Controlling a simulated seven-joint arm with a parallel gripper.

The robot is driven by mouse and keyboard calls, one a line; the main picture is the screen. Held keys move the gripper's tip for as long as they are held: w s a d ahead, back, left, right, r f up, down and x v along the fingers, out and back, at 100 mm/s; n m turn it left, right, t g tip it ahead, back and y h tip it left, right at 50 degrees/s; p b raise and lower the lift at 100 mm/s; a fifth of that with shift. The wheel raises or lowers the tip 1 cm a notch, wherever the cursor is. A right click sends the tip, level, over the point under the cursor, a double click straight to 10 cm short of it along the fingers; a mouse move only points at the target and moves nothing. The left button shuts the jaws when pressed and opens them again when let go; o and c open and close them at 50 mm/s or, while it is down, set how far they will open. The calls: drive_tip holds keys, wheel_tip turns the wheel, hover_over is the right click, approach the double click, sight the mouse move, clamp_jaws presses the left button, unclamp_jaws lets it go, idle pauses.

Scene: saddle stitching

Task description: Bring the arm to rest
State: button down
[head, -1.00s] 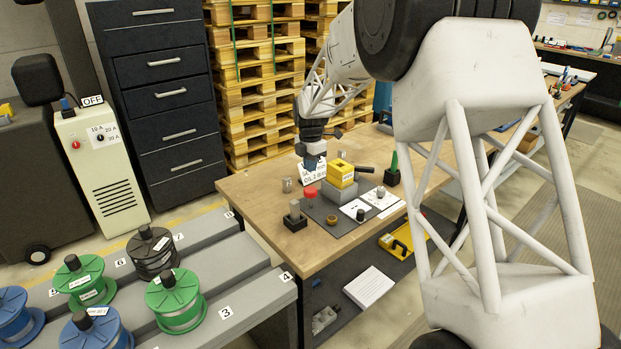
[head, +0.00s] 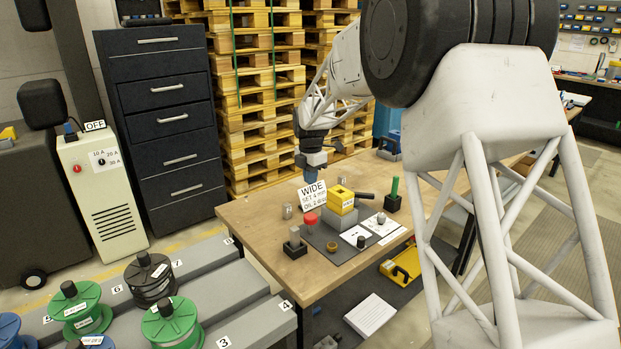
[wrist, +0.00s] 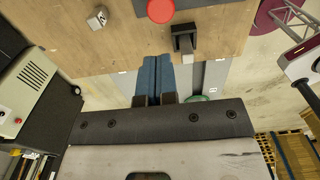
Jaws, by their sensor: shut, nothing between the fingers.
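My gripper (head: 310,174) is above the back part of the wooden workbench (head: 262,219), fingers pointing down, just behind a white sign reading "WIDE" (head: 312,199). In the wrist view the two blue fingers (wrist: 154,78) lie side by side, shut, with nothing held. In the head view my white lattice arm reaches across the right side and hides part of the bench.
On the bench are a yellow block on a grey base (head: 341,200), a red button (head: 310,219), a dark holder with a grey post (head: 294,246) and a green-handled tool (head: 393,192). Spools (head: 172,325) stand on grey steps at lower left. Pallets (head: 262,100) are stacked behind.

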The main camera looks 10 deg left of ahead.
drive_tip(key=s+d+r+m, duration=0.4)
drive_tip(key=s+d+m, duration=0.15)
drive_tip(key=s, duration=0.35)
drive_tip(key=s+d+r+m+t, duration=0.1)
drive_tip(key=s+d+r+m, duration=0.3)
drive_tip(key=s+d, duration=0.4)
drive_tip(key=s+d+r+m, duration=0.4)
drive_tip(key=s+d, duration=0.2)
drive_tip(key=s, duration=0.3)
drive_tip(key=s+d+f+m, duration=0.1)
drive_tip(key=s+d+m, duration=0.2)
drive_tip(key=s, duration=0.6)
drive_tip(key=s+d+f+m+t, duration=0.1)
drive_tip(key=s+d+f+m, duration=0.1)
drive_tip(key=s+m, duration=0.4)
drive_tip(key=s+d+f+m, duration=0.2)
drive_tip(key=s+d+m, duration=0.1)
drive_tip(key=s, duration=1.1)
drive_tip(key=shift+d+m+t, duration=0.3)
drive_tip(key=shift+d+m, duration=0.1)
drive_tip(key=shift+m, duration=0.45)
